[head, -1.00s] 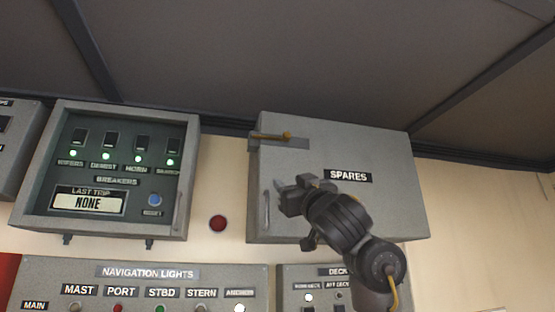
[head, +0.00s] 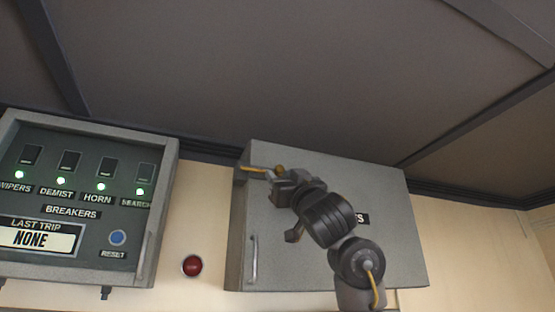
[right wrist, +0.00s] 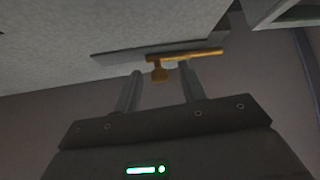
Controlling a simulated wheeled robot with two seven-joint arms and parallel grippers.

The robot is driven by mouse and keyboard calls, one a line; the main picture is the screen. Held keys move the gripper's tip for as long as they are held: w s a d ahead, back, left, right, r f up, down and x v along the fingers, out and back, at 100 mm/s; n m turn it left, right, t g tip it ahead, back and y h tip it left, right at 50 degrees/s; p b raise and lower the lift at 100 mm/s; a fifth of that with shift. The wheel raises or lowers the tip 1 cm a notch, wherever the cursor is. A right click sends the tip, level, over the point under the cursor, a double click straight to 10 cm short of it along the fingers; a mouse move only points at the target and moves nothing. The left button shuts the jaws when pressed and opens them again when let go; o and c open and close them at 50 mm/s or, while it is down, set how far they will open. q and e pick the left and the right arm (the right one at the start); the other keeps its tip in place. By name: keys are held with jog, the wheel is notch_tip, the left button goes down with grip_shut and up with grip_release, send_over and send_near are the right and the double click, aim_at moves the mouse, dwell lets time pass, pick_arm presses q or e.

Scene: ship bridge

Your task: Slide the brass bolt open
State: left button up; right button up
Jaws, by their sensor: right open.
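The brass bolt (head: 258,169) lies across the upper left edge of the grey SPARES cabinet (head: 330,170), its knob at its right end. It also shows in the right wrist view (right wrist: 205,53), with the knob hanging between my two fingertips. My right gripper (head: 278,178) is at the bolt, just below and right of the knob; in the right wrist view (right wrist: 160,72) its fingers are spread with a gap on each side of the knob. My arm covers most of the SPARES label. My left gripper is not in view.
A silver handle (head: 254,259) stands at the cabinet's lower left. A red button (head: 192,265) is on the wall to its left, then the breakers box (head: 165,200). The dark ceiling (head: 270,70) is close above the cabinet.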

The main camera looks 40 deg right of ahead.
aim_at(281, 172)
jog(key=shift+w+d+r+p, duration=0.1)
jog(key=shift+w+r+p, duration=0.3)
jog(key=shift+r, duration=0.4)
jog(key=shift+w+r, duration=0.1)
jog(key=shift+r, duration=0.2)
jog(key=shift+w+r+p, duration=0.1)
jog(key=shift+r+p, duration=0.05)
jog(key=shift+p, duration=0.25)
jog(key=shift+w, duration=0.35)
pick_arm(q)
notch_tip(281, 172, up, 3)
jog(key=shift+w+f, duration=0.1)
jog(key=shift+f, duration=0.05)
pick_arm(e)
jog(key=shift+s, duration=0.1)
grip_shut()
jog(key=shift+d, duration=0.1)
